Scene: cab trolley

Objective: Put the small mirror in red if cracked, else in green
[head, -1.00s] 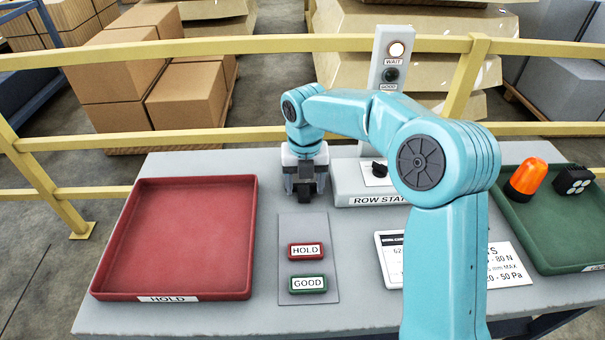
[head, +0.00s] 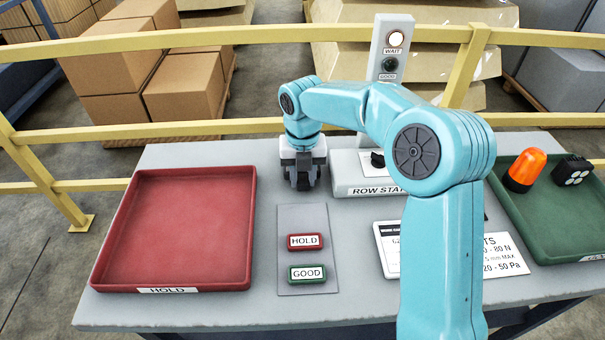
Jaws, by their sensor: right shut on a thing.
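My right gripper (head: 302,181) points down above the grey table, between the red tray (head: 246,225) and the row station box (head: 347,178). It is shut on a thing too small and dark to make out. I cannot make out the small mirror or any crack. The red tray, labelled HOLD, is empty at the left. The green tray (head: 540,240) at the right edge holds an orange beacon (head: 525,170) and a black lamp block (head: 573,170). My left gripper is not in view.
A grey panel with a red HOLD button (head: 305,241) and a green GOOD button (head: 307,274) lies in front of my gripper. A signal post (head: 392,80) has its WAIT lamp lit and GOOD lamp dark. Yellow rails (head: 250,44) run behind the table. Printed cards (head: 505,254) lie partly behind my arm.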

